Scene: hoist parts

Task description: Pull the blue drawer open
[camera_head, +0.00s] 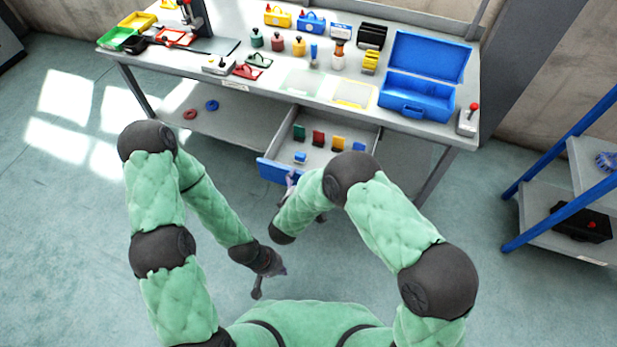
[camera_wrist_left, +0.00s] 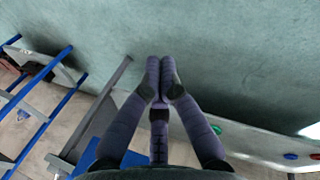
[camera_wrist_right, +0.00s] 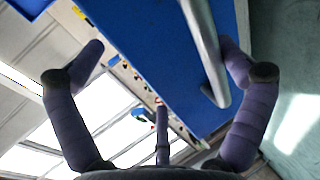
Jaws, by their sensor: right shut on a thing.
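The blue drawer (camera_head: 272,171) under the workbench stands pulled out, its grey inside showing several small coloured blocks. In the right wrist view its blue front (camera_wrist_right: 160,50) and grey metal handle (camera_wrist_right: 205,45) are close up. My right gripper (camera_head: 292,184) is at the drawer front, largely hidden by my right arm in the head view. In the right wrist view my right gripper (camera_wrist_right: 165,62) has its fingers spread on either side of the front, the right one beside the handle. My left gripper (camera_head: 258,291) hangs low over the floor, its fingertips together and empty in the left wrist view (camera_wrist_left: 160,66).
The workbench (camera_head: 225,82) carries bins, bottles, clamps and an open blue toolbox (camera_head: 418,95). A lower shelf (camera_head: 205,122) holds a red and a blue ring. A blue-framed rack (camera_head: 560,150) stands at the right. Open floor lies at the left.

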